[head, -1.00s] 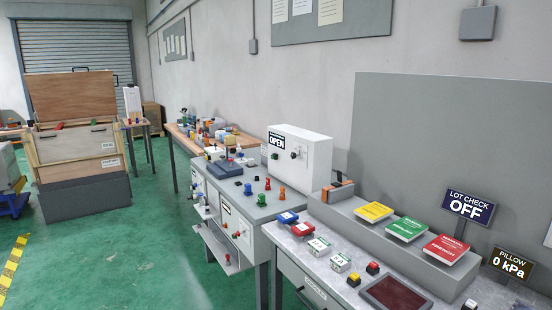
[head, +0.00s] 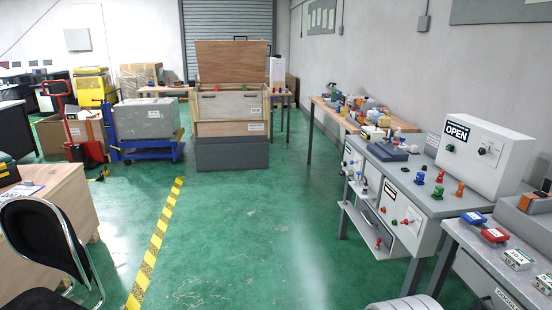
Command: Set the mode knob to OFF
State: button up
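A white box (head: 478,178) stands on the grey bench at the right. Its face bears a black sign reading OPEN (head: 457,131) and a small dark knob (head: 483,151) beside it. Whether this is the mode knob, and where it points, is too small to tell; I see no legible OFF mark. Small green and red controls (head: 392,221) also show on the front of the grey bench. My gripper is not in view.
The grey bench (head: 425,203) has several coloured pegs on top. A second bench (head: 497,262) stands nearer, at right. Green floor (head: 235,225) is open in the middle. A chair (head: 45,240) and wooden desk are at left; a wooden crate (head: 232,128) stands ahead.

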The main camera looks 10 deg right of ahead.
aim_at(482, 151)
jog(key=i+j, duration=0.3)
jog(key=i+j+u, duration=0.15)
jog(key=i, duration=0.3)
jog(key=i+j, duration=0.35)
jog(key=i+z, duration=0.35)
jog(key=i, duration=0.4)
jog(key=i+j+z, duration=0.2)
jog(key=i+z, duration=0.15)
jog(key=i, duration=0.4)
jog(key=i+l+z, duration=0.1)
jog(key=i+z, duration=0.55)
jog(key=z, duration=0.15)
jog(key=i+z, duration=0.35)
jog(key=i+j+z, duration=0.2)
jog(key=z, duration=0.2)
jog(key=i+j+z, duration=0.15)
jog(key=i+z, duration=0.3)
jog(key=i, duration=0.15)
